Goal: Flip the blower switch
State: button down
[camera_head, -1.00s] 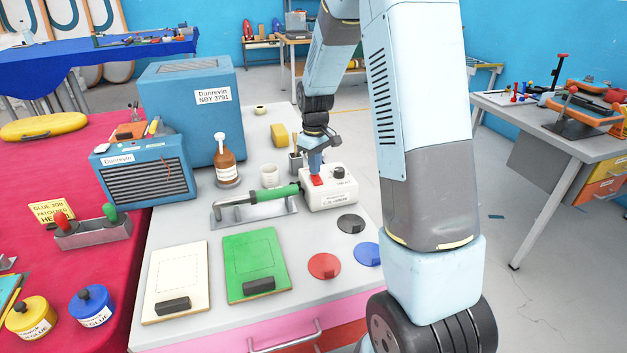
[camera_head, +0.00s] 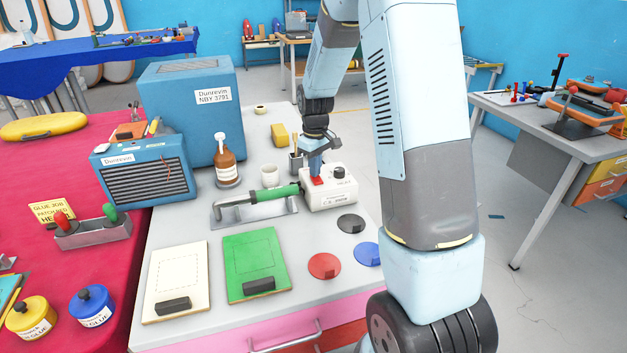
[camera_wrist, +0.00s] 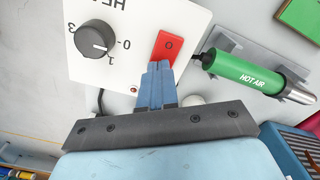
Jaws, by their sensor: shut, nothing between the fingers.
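The blower's white control box (camera_head: 343,193) stands on the grey worktop, with a black knob (camera_head: 339,172) and a red rocker switch (camera_head: 317,181). In the wrist view the red switch (camera_wrist: 171,45) shows a "0" mark, and the knob (camera_wrist: 94,38) sits to its left. My gripper (camera_head: 315,172) is shut and empty, pointing down at the switch. In the wrist view its fingertips (camera_wrist: 157,66) overlap the switch's lower edge; I cannot tell whether they press on it. The green hot air blower (camera_head: 280,192) lies in a metal holder beside the box.
A blue machine (camera_head: 195,110) fills the back left. Green (camera_head: 254,262) and cream boards (camera_head: 175,280) and coloured discs lie in front on the worktop.

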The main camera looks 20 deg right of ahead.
jog(key=shift+r, duration=3.4)
jog(key=s+r+m+t, duration=0.3)
jog(key=s+r, duration=1.1)
jog(key=s+a+r+m+t, duration=0.1)
jog(key=s+r+m+t, duration=0.1)
jog(key=s, duration=1.5)
jog(key=shift+r+m+t, duration=0.3)
jog(key=shift+r+m, duration=0.2)
jog(key=shift+r, duration=0.3)
